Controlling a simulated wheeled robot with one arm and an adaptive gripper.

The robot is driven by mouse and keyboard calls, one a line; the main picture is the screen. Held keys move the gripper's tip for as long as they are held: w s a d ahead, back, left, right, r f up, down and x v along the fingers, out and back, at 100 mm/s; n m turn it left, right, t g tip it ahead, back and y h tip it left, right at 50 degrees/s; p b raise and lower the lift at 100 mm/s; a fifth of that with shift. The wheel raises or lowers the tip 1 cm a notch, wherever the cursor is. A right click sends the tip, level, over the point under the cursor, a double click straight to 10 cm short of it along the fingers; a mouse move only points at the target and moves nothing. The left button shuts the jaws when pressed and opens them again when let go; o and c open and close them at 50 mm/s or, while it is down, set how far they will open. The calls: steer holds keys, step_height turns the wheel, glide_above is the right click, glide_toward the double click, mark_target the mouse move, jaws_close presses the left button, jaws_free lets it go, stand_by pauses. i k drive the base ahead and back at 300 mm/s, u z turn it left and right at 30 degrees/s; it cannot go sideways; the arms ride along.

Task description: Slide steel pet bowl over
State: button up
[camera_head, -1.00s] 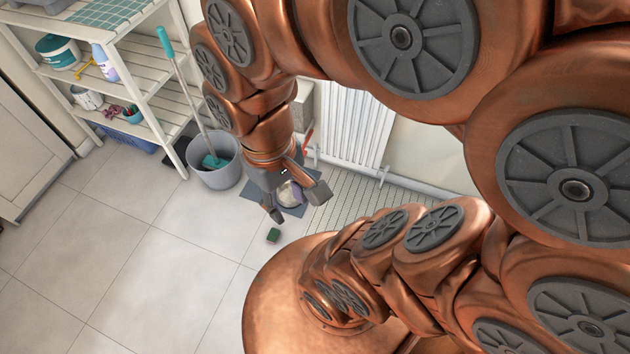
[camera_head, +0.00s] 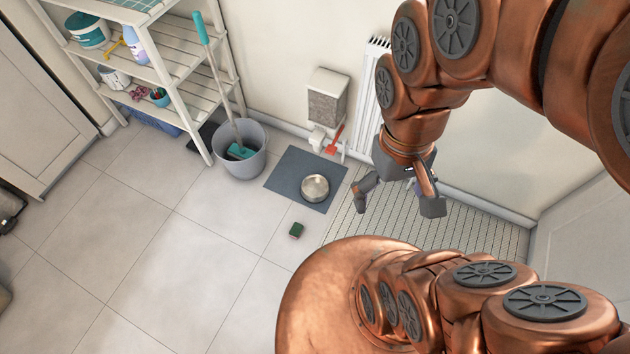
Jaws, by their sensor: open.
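The steel pet bowl (camera_head: 315,188) is round, shiny and upright. It rests on a dark grey mat (camera_head: 291,172) on the floor, toward the mat's right side. My gripper (camera_head: 397,207) is open, fingers pointing down, to the right of the bowl and apart from it. It appears over the ribbed floor strip and holds nothing that I can see. How high it is above the floor I cannot tell.
A grey bucket (camera_head: 240,160) with a teal-handled mop stands left of the mat. A small green sponge (camera_head: 296,230) lies on the tiles below it. A feeder-like box (camera_head: 327,98), a red scoop (camera_head: 334,140) and a white radiator (camera_head: 374,85) are behind. Tiles at left are clear.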

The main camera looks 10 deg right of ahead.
mark_target(314, 188)
steer(key=u, duration=2)
steer(key=i, duration=2.1)
steer(key=z, duration=2.7)
